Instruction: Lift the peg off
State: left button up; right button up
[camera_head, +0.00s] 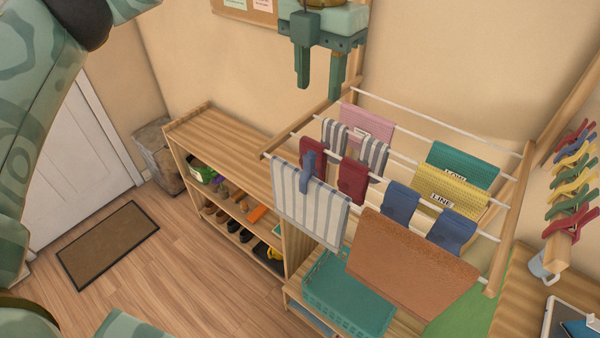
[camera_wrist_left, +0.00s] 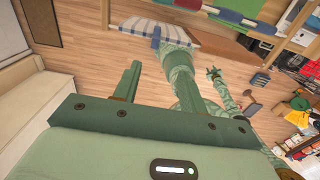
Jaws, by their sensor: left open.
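A blue peg (camera_head: 308,165) is clipped over the top of a blue-and-white striped towel (camera_head: 308,207) on the front left of the drying rack (camera_head: 423,154). The striped towel also shows at the top of the left wrist view (camera_wrist_left: 185,37). My left gripper (camera_head: 320,78) hangs above and behind the rack's left end, fingers down, open and empty. It is well apart from the peg. In the left wrist view its fingers (camera_wrist_left: 150,75) are spread. My right arm seems to show small in that view, and its jaws (camera_wrist_left: 214,74) are too small to judge.
Several cloths and socks hang on the rack, with a brown towel (camera_head: 412,268) at the front. A green basket (camera_head: 348,297) stands below. Coloured pegs (camera_head: 574,180) sit on a post at right. A shoe shelf (camera_head: 222,150) stands at left. Air above the striped towel is clear.

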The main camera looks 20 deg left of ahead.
pick_arm(q)
jog(key=p, duration=0.1)
send_over(309, 154)
jog(key=f, duration=0.6)
jog(key=d+f, duration=0.1)
jog(key=f, duration=0.3)
jog(key=shift+w, duration=0.2)
jog(key=f+p, duration=0.1)
jog(key=f, duration=0.1)
jog(key=a+f+p, duration=0.1)
jog(key=f, duration=0.2)
jog(key=shift+s, duration=0.15)
jog(key=shift+f, duration=0.35)
pick_arm(e)
jog(key=r, duration=0.2)
jog(key=d+r, duration=0.1)
jog(key=shift+w+r, duration=0.15)
jog(key=shift+w, duration=0.15)
pick_arm(q)
jog(key=c, duration=0.9)
grip_shut()
pick_arm(e)
jog(key=shift+a, duration=0.15)
